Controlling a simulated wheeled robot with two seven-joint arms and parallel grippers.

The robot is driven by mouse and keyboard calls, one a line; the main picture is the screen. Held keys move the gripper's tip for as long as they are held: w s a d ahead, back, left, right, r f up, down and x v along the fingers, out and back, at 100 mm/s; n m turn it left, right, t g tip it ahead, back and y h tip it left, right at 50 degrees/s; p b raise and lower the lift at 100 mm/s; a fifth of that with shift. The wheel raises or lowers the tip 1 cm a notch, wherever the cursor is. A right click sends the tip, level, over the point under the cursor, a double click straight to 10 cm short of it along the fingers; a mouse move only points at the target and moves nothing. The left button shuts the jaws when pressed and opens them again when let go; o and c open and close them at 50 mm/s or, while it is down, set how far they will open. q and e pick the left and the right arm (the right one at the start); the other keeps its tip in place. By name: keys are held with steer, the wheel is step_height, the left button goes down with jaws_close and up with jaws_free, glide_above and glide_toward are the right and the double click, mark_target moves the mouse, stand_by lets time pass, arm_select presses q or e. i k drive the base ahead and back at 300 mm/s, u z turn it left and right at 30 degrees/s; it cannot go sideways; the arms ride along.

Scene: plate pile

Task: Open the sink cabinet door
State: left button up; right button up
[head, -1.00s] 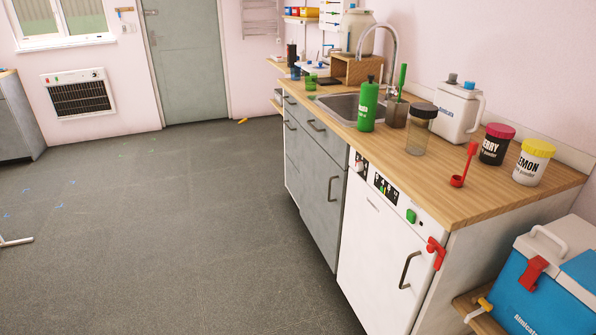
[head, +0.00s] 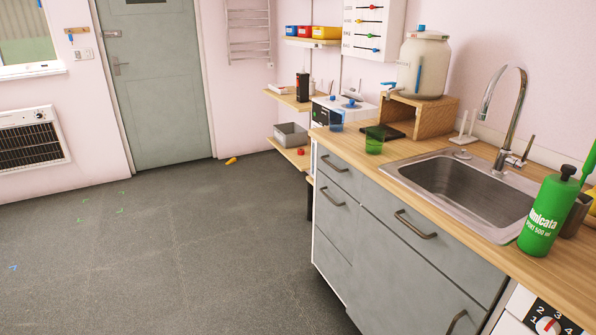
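The sink cabinet door (head: 400,272) is a grey front below the sink (head: 470,190), on the right of the head view. It looks closed. Its dark bar handle (head: 457,321) shows near the door's right edge, cut by the bottom of the picture. Above the door is a grey panel with a dark handle (head: 415,225) of its own. The lower part of the door is out of the picture. Neither of my grippers is in view.
A green bottle (head: 546,212) stands on the wooden worktop (head: 500,253) beside the sink. Grey drawers (head: 335,217) are left of the door. The floor (head: 180,270) in front is mostly clear, with a small yellow object (head: 231,160) farther back. A white appliance (head: 513,316) adjoins at right.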

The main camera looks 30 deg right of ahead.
mark_target(394, 289)
steer(key=i, duration=1.95)
steer(key=z, duration=2.8)
